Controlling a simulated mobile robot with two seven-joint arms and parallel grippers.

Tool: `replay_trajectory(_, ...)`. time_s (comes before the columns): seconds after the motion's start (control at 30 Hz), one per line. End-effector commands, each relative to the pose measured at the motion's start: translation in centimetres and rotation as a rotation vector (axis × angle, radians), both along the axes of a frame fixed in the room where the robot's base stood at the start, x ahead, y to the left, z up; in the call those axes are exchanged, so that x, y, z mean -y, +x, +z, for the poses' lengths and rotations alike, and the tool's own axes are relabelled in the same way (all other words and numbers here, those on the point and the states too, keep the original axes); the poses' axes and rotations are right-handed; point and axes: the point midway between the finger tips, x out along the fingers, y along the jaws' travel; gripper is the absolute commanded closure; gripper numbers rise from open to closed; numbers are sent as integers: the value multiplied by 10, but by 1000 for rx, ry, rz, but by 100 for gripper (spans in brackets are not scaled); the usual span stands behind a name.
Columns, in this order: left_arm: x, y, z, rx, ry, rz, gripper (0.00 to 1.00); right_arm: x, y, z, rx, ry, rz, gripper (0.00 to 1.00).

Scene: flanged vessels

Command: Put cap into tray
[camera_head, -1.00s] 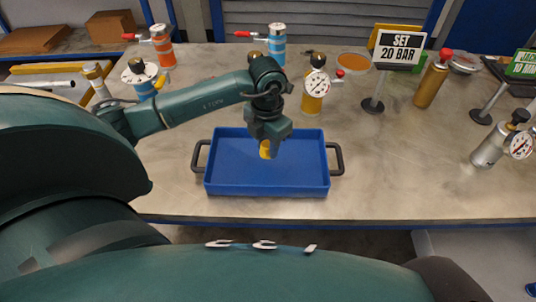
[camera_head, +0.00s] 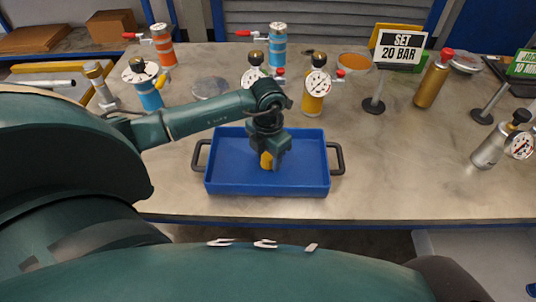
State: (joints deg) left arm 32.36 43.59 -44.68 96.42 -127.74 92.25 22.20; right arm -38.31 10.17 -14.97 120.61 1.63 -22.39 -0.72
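The blue tray (camera_head: 315,180) sits on the table near its front edge, with a black handle on each side. My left gripper (camera_head: 272,163) is low over the inside of the tray, pointing down. A small yellow piece, which looks like the cap (camera_head: 266,160), is at its fingertips and appears held between them. Whether it touches the tray floor cannot be told. The fingers are small and partly hide each other. My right gripper is not in view.
Behind the tray stand a yellow vessel with a gauge (camera_head: 314,94), an orange one (camera_head: 163,50) and blue ones (camera_head: 277,50). A SET 20 BAR sign (camera_head: 398,48) and a gold cylinder (camera_head: 432,83) are at right.

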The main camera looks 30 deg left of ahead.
Motion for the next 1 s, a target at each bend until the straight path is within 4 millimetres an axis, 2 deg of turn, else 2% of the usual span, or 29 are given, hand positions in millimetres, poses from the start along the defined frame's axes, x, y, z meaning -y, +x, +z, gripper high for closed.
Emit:
replay_trajectory(0.27, 0, 0, 1, 0, 0, 0, 48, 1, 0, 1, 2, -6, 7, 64)
replay_trajectory(0.4, 0, 1, 9, 2, 0, -1, 48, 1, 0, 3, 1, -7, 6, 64)
replay_trajectory(0.47, 0, 1, 17, 4, -1, -1, 48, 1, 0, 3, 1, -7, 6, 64)
replay_trajectory(0.8, 0, 1, 89, 5, 0, -1, 48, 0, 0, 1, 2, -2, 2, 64)
replay_trajectory(1.0, 0, 1, 116, 3, -1, 0, 48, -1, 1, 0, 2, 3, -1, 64)
